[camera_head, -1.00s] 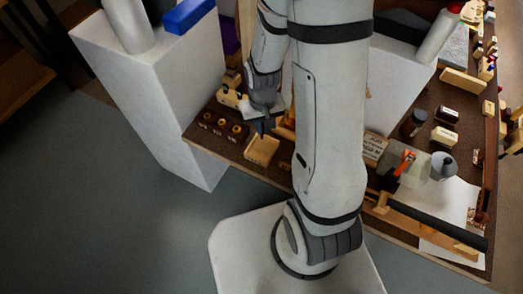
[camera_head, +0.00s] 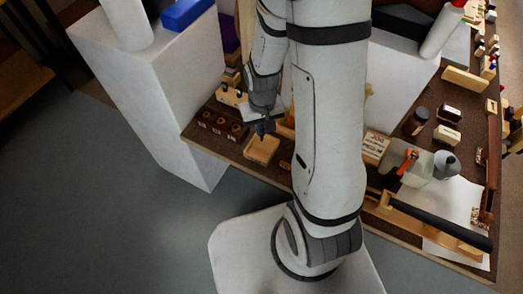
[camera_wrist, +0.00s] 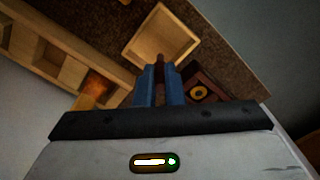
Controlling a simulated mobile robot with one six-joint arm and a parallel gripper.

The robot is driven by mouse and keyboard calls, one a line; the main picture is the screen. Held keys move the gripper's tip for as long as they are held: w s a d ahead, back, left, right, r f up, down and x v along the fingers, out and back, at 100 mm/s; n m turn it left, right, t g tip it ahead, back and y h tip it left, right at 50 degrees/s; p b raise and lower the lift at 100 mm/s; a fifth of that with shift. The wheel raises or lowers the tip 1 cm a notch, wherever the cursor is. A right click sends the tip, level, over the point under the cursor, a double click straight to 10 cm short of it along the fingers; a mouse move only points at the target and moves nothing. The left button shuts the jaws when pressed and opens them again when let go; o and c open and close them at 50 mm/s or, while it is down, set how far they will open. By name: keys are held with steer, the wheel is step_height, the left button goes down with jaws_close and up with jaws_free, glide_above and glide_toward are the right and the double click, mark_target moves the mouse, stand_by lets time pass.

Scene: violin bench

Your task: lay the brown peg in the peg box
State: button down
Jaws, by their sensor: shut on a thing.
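The peg box is a small open tray of light wood (camera_head: 262,150) near the bench's front edge in the head view. It also shows in the wrist view (camera_wrist: 163,33), just beyond my fingertips, and its visible inside looks empty. My gripper (camera_head: 262,129) is at the back edge of the box in the head view. In the wrist view my gripper (camera_wrist: 159,85) is shut on the brown peg (camera_wrist: 159,63), a thin dark stick between the blue-grey fingers. The peg's end points towards the box. I cannot tell whether it touches the box.
A dark block with round-holed pieces (camera_head: 219,123) stands left of the box, and shows in the wrist view (camera_wrist: 205,92). A long compartmented wooden tray (camera_wrist: 72,72) lies left in the wrist view. A white pillar (camera_head: 150,110) stands left of the bench.

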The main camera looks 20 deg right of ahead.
mark_target(262, 138)
steer(key=shift+f+b, duration=2.25)
steer(key=shift+f, duration=0.5)
stand_by(1.2)
steer(key=c, duration=1.5)
jaws_free()
steer(key=shift+o, duration=0.2)
steer(key=shift+r, duration=0.1)
steer(key=shift+r, duration=3.85)
